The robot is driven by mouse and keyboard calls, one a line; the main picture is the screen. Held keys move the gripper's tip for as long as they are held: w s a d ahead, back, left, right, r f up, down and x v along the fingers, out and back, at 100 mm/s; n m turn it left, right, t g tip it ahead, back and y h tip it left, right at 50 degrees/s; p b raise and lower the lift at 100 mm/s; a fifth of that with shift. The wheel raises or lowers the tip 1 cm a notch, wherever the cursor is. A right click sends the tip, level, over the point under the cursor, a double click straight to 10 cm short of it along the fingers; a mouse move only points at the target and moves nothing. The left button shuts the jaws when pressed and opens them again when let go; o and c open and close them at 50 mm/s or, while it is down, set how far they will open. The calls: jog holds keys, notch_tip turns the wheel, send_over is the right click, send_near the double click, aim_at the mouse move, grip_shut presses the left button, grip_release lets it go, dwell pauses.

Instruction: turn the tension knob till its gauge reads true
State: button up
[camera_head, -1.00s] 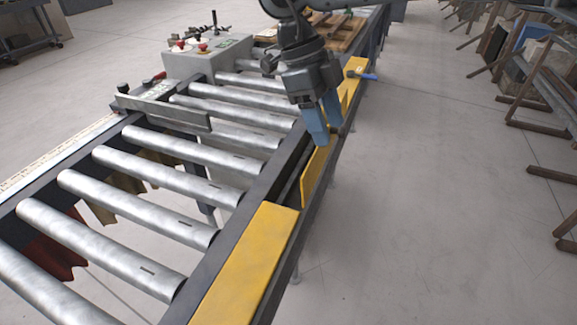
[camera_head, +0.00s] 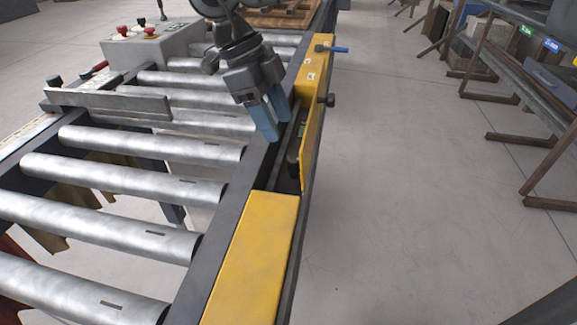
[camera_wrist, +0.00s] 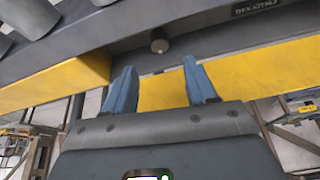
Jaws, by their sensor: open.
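My gripper (camera_head: 276,119) is open and empty, its two blue fingers pointing down over the conveyor's right rail, beside an open gap in the yellow side cover. A dark knob (camera_head: 326,99) sticks out from the outer side of the yellow cover, right of my gripper. Another dark knob-like part (camera_head: 293,157) stands in the gap. I cannot tell which is the tension knob. In the wrist view my gripper (camera_wrist: 160,69) has a small round grey part (camera_wrist: 159,46) on the dark rail just beyond and between the fingertips. No gauge reading is legible.
A yellow cover (camera_head: 252,258) lies along the near rail. A blue-handled lever (camera_head: 332,49) juts out farther along. Steel rollers (camera_head: 150,180) fill the left side. A grey control box (camera_head: 150,45) stands at the back. The floor to the right is clear up to the racks (camera_head: 500,75).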

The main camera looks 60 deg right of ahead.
aim_at(292, 157)
jog(key=shift+w+x, duration=0.2)
jog(key=shift+x, duration=4.25)
jog(key=shift+f, duration=0.1)
jog(key=c, duration=1)
